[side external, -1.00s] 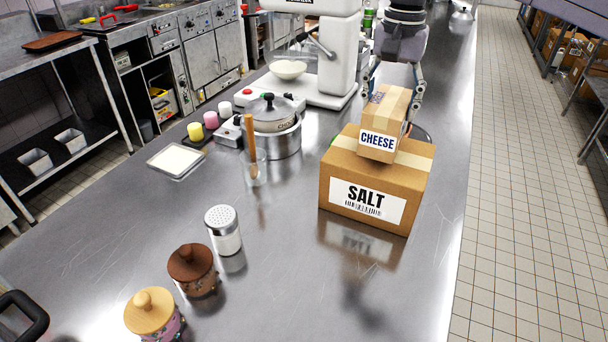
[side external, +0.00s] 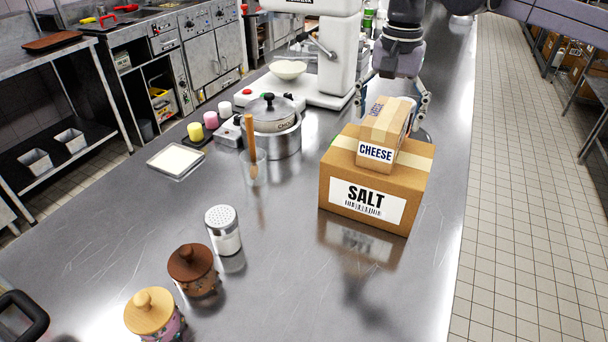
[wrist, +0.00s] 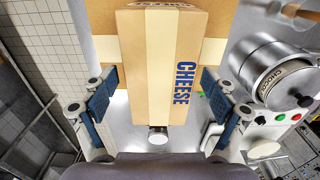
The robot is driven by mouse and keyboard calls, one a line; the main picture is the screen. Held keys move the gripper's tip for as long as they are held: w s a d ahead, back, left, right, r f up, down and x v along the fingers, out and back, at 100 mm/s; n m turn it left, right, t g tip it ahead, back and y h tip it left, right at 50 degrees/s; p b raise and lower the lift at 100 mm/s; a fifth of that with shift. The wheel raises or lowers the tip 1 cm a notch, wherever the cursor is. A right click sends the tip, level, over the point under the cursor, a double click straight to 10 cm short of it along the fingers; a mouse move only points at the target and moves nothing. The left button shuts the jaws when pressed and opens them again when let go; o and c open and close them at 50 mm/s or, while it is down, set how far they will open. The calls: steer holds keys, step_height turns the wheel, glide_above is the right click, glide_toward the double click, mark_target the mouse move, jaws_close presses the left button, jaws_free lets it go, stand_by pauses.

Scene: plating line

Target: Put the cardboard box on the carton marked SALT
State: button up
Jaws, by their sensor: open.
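My gripper (side external: 392,112) is open behind and around the box in the side external view, with one finger on each side. In the wrist view, the CHEESE box (wrist: 148,70) lies between my open fingers (wrist: 160,82), with a visible gap on both sides. The SALT carton (wrist: 212,50) shows partly beneath it.
A lidded pot (side external: 274,130), a glass with a wooden utensil (side external: 254,165) and a white mixer (side external: 338,50) stand left of the cartons. A shaker (side external: 223,232) and two lidded jars (side external: 192,270) stand nearer. The front right counter is clear.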

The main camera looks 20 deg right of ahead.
step_height(320, 180, up, 12)
stand_by(0.9)
steer(key=shift+r, duration=0.15)
steer(key=s+d+f+n+t, duration=0.45)
steer(key=s+d, duration=0.25)
steer(key=d, duration=0.2)
steer(key=s+d+f+n+t, duration=0.1)
steer(key=s+d+f+n, duration=0.1)
steer(key=s+f, duration=0.4)
steer(key=s+d+f+n+t, duration=0.1)
steer(key=s+d+f+n, duration=0.1)
steer(key=s+f, duration=0.5)
step_height(320, 180, down, 6)
steer(key=shift+d+r+t, duration=0.25)
steer(key=shift+d+t, duration=0.1)
steer(key=shift+d, duration=0.25)
